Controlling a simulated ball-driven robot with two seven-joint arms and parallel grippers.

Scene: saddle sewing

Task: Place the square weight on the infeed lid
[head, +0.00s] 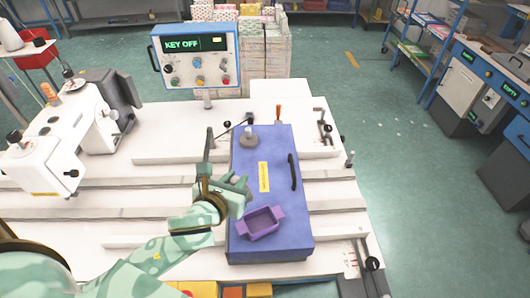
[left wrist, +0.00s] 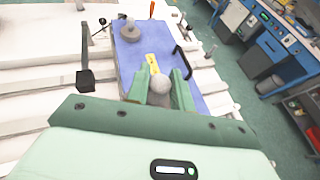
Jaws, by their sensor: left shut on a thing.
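The infeed lid (head: 262,190) is a long blue cover with a black handle (head: 293,172) on its right side and a yellow label (head: 264,177); it also shows in the left wrist view (left wrist: 185,62). My left gripper (head: 236,187) is over the lid's left-middle part. It is shut on a grey weight with a round knob (left wrist: 160,84), seen between the green fingers in the left wrist view. The weight's lower body is mostly hidden by the fingers, so its square shape and any contact with the lid are unclear. My right gripper is not in view.
A round grey weight (head: 249,141) stands at the lid's far left end. A purple tray (head: 261,222) sits on the near part. A control box (head: 196,55) reading KEY OFF stands behind, and a white sewing machine (head: 50,150) is at left.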

